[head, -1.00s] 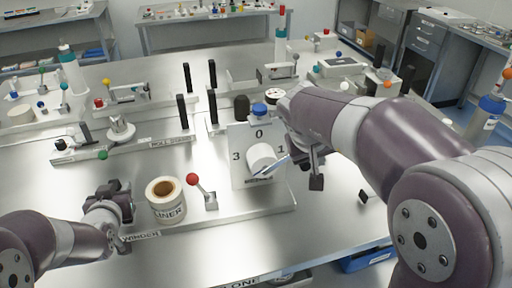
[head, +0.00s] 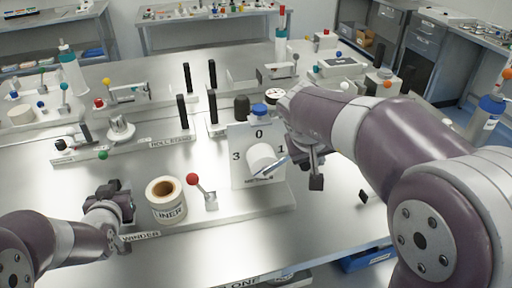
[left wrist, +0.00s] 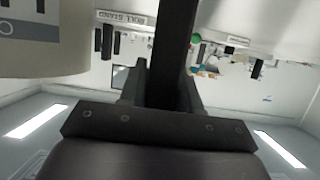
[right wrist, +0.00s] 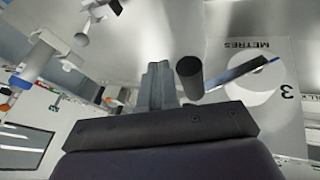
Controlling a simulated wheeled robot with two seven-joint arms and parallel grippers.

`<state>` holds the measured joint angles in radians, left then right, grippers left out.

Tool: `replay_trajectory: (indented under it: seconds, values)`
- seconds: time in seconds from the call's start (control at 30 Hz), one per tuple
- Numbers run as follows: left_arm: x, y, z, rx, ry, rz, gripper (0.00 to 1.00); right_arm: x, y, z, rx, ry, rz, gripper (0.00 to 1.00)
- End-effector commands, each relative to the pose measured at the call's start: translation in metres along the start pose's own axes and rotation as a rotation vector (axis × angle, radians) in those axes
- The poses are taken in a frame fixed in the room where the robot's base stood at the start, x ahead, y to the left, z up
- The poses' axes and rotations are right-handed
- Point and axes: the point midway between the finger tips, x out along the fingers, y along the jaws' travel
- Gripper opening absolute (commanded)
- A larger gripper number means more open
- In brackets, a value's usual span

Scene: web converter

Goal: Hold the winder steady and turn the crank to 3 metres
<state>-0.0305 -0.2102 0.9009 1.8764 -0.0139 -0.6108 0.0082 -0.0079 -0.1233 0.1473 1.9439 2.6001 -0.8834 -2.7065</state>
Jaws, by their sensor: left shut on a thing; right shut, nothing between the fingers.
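The winder has a grey upright panel (head: 240,172) marked 0, 1, 3 and METRES, with a white hub (head: 260,155) and a flat crank arm (head: 270,168) across it. The right wrist view shows the crank arm (right wrist: 240,74) and a dark cylindrical handle (right wrist: 189,74) at its end. My right gripper (right wrist: 160,82) is shut and empty, close beside the handle; I cannot tell if they touch. My left gripper (head: 122,200) is shut on a dark upright bar (left wrist: 175,45) at the left end of the winder base.
A LINER roll (head: 166,200) stands beside my left gripper. A red-knobbed lever (head: 194,182) rises between roll and panel. A roll stand (head: 130,145) and black posts (head: 183,110) lie behind. The table front right of the LINER roll is clear.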

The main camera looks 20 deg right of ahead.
Motion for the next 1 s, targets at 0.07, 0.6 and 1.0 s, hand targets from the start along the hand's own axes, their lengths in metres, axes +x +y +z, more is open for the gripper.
replay_trajectory:
  seconds: [0.07,0.6,1.0]
  values:
    - [0.001,-0.001,0.014,-0.001,-0.032,-0.002,0.0,0.001,-0.001,0.001,0.0,0.0,0.0,0.0]
    - [0.001,-0.001,0.014,-0.001,-0.032,-0.001,0.0,-0.065,0.001,0.002,0.002,0.01,-0.003,0.0]
    - [0.001,-0.001,0.014,-0.001,-0.032,-0.002,0.0,-0.126,-0.033,-0.004,-0.095,0.019,-0.034,0.0]
